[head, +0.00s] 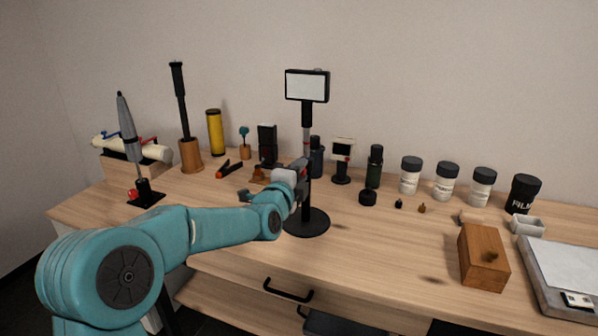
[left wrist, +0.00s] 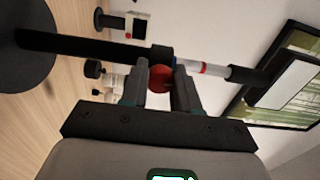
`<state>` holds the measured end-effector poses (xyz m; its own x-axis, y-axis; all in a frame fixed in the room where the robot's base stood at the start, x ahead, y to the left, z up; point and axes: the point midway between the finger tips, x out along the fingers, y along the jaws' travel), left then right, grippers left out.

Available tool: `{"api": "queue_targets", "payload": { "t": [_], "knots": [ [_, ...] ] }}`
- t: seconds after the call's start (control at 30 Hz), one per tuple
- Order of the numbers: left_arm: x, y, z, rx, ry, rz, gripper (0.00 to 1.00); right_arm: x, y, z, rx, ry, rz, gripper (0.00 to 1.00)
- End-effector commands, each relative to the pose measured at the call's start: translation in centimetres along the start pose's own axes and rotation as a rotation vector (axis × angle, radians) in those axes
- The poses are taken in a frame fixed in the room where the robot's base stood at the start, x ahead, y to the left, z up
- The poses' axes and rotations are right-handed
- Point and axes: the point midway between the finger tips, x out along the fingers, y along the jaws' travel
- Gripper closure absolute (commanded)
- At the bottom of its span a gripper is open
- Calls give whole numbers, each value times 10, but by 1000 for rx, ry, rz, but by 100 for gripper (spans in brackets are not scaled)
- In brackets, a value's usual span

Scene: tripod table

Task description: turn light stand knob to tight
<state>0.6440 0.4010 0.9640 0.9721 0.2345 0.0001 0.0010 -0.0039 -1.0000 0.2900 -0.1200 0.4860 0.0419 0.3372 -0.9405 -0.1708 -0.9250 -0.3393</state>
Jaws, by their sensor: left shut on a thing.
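The light stand (head: 306,222) stands on the table with a round black base, a thin upright pole and a white rectangular light panel (head: 307,86) on top. In the left wrist view its black pole (left wrist: 95,46) runs sideways, with the base at the left and the panel at the right. A red round knob (left wrist: 160,77) sits on the side of the pole's collar. My left gripper (head: 299,173) is at the pole, about halfway up; in the left wrist view its fingers (left wrist: 162,88) are shut on the knob from both sides. The knob is mostly hidden in the head view.
A wooden box (head: 484,257) and a scale (head: 565,272) stand at the right. Several white jars, such as one jar (head: 410,175), line the back. A black bottle (head: 374,167) stands right of the stand. The table's front middle is clear.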

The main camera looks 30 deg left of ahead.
Motion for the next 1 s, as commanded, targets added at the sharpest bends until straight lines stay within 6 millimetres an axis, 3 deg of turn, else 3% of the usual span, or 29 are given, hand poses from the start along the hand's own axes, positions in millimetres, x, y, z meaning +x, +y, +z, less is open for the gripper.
{"api": "queue_targets", "payload": {
  "t": [0.73,0.77,0.83,1.0],
  "knots": [
    [0,1,0,88,1,1,100,-2,-1,0,0,0,0,39],
    [0,1,0,88,1,1,67,-2,-1,0,0,0,0,39],
    [0,0,0,88,0,1,44,-2,-1,0,0,0,0,39],
    [0,0,0,88,0,1,44,-2,-1,0,0,0,0,39]
  ]
}}
